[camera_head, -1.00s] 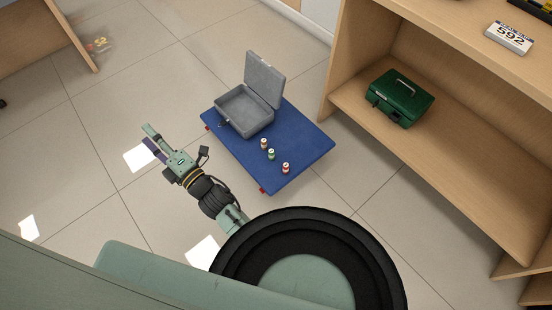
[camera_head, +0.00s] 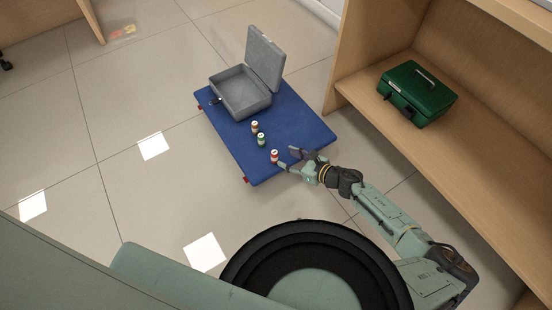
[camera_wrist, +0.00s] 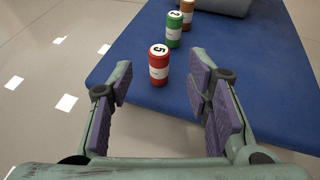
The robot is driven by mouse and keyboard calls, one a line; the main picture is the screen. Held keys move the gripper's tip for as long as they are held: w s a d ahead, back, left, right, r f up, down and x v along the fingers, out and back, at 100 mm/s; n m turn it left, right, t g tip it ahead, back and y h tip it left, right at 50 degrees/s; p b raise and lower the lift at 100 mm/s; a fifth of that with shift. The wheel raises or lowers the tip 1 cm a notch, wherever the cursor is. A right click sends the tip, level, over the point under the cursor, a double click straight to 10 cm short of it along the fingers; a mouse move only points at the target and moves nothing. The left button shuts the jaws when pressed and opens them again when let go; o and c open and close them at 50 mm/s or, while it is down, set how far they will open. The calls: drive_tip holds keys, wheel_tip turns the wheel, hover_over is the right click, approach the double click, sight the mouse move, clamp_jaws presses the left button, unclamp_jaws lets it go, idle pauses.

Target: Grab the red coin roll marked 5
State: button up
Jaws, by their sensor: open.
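The red coin roll marked 5 (camera_wrist: 158,66) stands upright on the blue mat in the wrist view, just ahead of the gap between my fingers. It also shows in the head view (camera_head: 274,157), nearest the mat's front edge. My gripper (camera_head: 284,158) is open and empty, low over the mat and close to the roll's right side. In the wrist view my gripper (camera_wrist: 158,100) has its purple pads apart, with nothing between them. A green coin roll (camera_wrist: 174,29) marked 2 and an orange-brown one (camera_wrist: 187,12) stand in line behind the red roll.
The blue mat (camera_head: 302,118) lies on the tiled floor. An open grey cash box (camera_head: 240,95) stands at its back left. A green cash box (camera_head: 418,92) sits on the wooden shelf (camera_head: 490,160) at right. Floor left of the mat is clear.

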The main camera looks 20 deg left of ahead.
sight(277, 154)
drive_tip(key=x, duration=0.7)
drive_tip(key=shift+a+f, duration=0.15)
drive_tip(key=shift+a, duration=0.1)
drive_tip(key=shift+c, duration=0.2)
clamp_jaws()
